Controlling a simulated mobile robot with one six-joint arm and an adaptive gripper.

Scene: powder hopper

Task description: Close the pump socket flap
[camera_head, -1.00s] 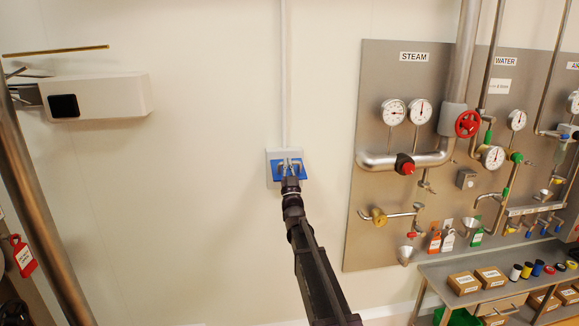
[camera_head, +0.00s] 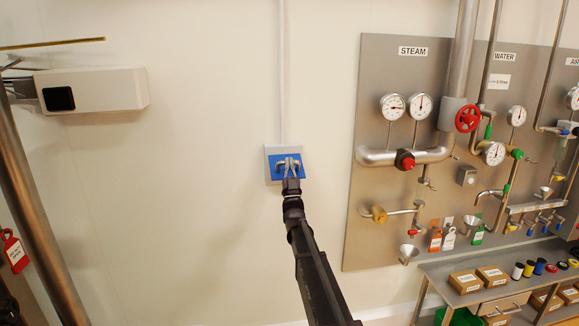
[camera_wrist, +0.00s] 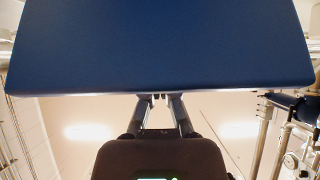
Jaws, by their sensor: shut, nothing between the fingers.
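The pump socket is a light grey box (camera_head: 270,150) on the wall with a blue flap (camera_head: 277,166) at its front. My gripper (camera_head: 291,163) is at the flap in the head view and covers part of it. In the wrist view the blue flap (camera_wrist: 160,45) fills the top of the picture, with its lower edge close to the fingertips. My gripper (camera_wrist: 159,98) is shut and empty there. Its fingertips reach the flap's edge; whether they touch it I cannot tell. The socket opening is hidden.
A pale conduit (camera_head: 282,70) runs up the wall from the box. A steel panel (camera_head: 375,80) with gauges, pipes and valves stands to the right, above a shelf (camera_head: 440,270) with boxes. A white wall unit (camera_head: 110,88) is at the left. The wall around the socket is clear.

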